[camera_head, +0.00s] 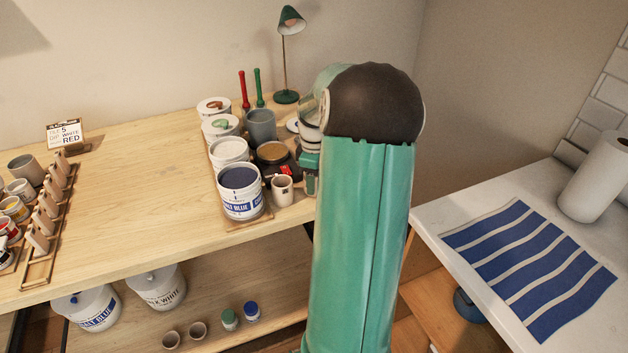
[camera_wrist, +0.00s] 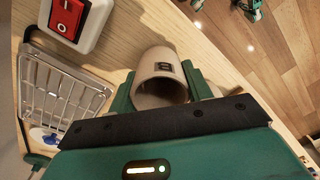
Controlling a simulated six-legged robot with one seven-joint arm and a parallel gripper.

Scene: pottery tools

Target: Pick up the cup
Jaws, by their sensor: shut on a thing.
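A small beige cup (camera_head: 282,190) with a dark square mark stands at the front edge of the wooden table, right of the blue-glaze bucket. In the wrist view the cup (camera_wrist: 160,75) lies between the two green fingers of my gripper (camera_wrist: 163,90), with its open mouth toward the camera. The fingers press on both sides of the cup, so my gripper is shut on it. In the head view my green arm hides most of the gripper. I cannot tell whether the cup's base touches the table.
The blue-glaze bucket (camera_head: 240,192) and a white bucket (camera_head: 230,150) stand close left of the cup. A device with a red switch (camera_wrist: 68,14) and a wire rack (camera_wrist: 62,90) are beside it in the wrist view. The table's middle (camera_head: 140,165) is clear.

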